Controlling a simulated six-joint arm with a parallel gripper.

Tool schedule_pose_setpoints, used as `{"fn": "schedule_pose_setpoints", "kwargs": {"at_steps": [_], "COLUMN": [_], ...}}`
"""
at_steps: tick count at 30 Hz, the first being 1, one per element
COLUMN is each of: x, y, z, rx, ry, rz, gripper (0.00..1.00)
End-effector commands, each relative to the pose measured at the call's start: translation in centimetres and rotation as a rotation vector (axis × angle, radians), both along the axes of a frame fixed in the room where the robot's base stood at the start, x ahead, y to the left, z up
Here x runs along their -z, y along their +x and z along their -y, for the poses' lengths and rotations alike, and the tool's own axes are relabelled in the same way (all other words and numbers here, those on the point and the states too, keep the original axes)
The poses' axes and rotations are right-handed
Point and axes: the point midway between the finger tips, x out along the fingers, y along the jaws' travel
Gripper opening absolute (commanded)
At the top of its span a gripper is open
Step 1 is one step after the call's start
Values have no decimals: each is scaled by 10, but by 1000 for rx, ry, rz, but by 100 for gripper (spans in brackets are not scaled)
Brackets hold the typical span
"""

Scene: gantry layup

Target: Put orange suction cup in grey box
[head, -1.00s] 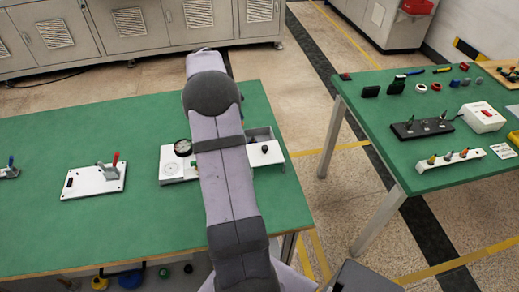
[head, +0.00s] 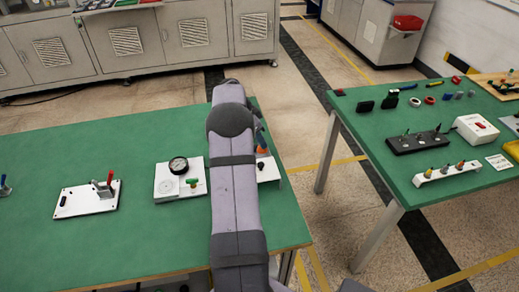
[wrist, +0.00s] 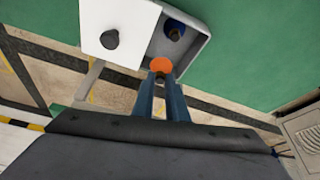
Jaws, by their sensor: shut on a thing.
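The orange suction cup (wrist: 160,64) is between my fingertips in the wrist view, and my gripper (wrist: 160,78) is shut on it. It also shows in the head view (head: 262,151) just right of my arm. The grey box (wrist: 194,52) has an open compartment beside a white panel with a black knob. A blue round piece (wrist: 174,28) is inside that compartment. The orange cup overlaps the compartment's near part in the picture; its height over the box is unclear. In the head view my arm hides much of the box (head: 269,173).
Left of my arm on the green table (head: 110,235) are a white gauge plate (head: 166,186) with a green knob and a white plate with a red-handled clamp (head: 104,187). A second green table (head: 375,150) at right holds tools and racks.

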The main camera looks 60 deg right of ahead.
Motion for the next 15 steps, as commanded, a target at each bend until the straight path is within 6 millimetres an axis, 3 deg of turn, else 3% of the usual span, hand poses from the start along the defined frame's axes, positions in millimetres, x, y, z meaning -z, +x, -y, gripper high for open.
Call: {"fn": "schedule_pose_setpoints", "kwargs": {"at_steps": [11,15], "x": [16,30], "y": [0,0], "z": [0,-1], "rx": [-1,-1], "ry": [0,2], "rz": [0,-2], "gripper": [0,0]}}
